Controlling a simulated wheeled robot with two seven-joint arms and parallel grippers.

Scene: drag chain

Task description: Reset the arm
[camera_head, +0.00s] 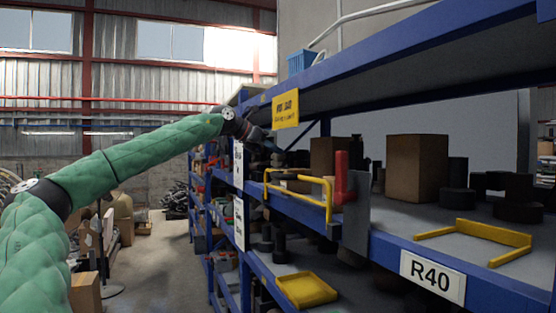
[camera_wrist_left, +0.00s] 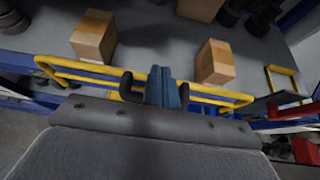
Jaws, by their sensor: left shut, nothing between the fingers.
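My left arm, in a green padded sleeve, reaches from the left of the head view to the shelf rack. My right gripper is in neither view.
The blue rack (camera_head: 385,243) fills the right side. A red upright part (camera_head: 341,180) stands beside the yellow rail. Brown boxes (camera_head: 417,168) and dark parts sit on the shelf. A yellow tray (camera_head: 306,290) lies lower down. The aisle floor (camera_head: 165,245) is open to the left.

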